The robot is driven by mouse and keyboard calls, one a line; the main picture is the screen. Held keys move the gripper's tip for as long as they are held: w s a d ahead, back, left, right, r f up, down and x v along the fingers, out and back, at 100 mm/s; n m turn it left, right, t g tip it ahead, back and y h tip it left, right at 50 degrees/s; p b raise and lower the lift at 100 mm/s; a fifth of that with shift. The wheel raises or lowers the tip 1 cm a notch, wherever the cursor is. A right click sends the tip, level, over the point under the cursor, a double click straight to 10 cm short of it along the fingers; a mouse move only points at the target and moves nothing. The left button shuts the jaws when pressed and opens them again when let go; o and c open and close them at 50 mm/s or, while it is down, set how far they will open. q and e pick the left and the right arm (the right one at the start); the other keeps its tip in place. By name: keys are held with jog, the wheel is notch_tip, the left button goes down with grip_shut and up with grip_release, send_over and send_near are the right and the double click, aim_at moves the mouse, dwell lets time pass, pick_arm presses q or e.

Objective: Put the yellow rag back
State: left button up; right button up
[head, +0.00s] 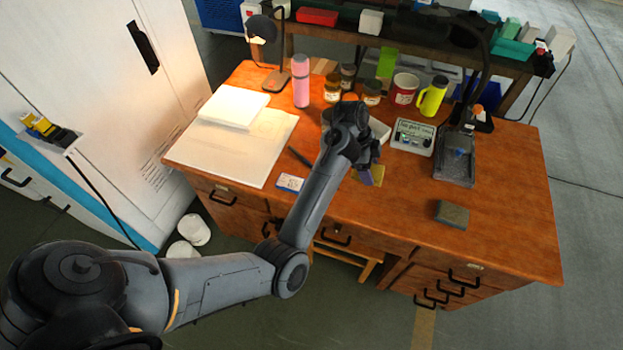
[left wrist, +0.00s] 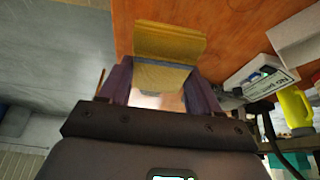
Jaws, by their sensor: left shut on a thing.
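The yellow rag (head: 378,175) is at my left gripper (head: 368,176), over the front middle of the wooden desk (head: 490,235). In the left wrist view the rag (left wrist: 170,42) spans between the two purple fingers of my left gripper (left wrist: 160,84), which is shut on it. Its far part extends beyond the fingertips and looks creased across. In the head view my wrist and fingers hide part of the rag. How far it is above the desk top is hard to tell. My right gripper is not in view.
A white tray (head: 379,131) and a grey control box (head: 412,137) stand behind the gripper. A grey block (head: 452,215) lies at right. The front right desk top is mostly clear.

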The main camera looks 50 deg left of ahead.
pick_arm(q)
jog(key=shift+d+f, duration=0.5)
jog(key=shift+d, duration=0.25)
jog(key=shift+d+f+b, duration=0.2)
jog(key=shift+f+b, duration=0.1)
jog(key=shift+f, duration=0.05)
jog(key=shift+m, duration=0.3)
jog(key=a+f, duration=0.2)
jog(key=a, duration=0.1)
jog(key=a+f+b, duration=0.1)
jog(key=a+f, duration=0.1)
jog(key=a, duration=0.2)
jog(key=a+f+b, duration=0.1)
jog(key=a+f, duration=0.2)
jog(key=a, duration=0.1)
notch_tip(320, 180, down, 3)
jog(key=shift+f+b, duration=0.2)
jog(key=shift+b, duration=0.55)
jog(key=shift+f, duration=0.15)
jog(key=shift+f, duration=0.1)
jog(key=o, duration=1.1)
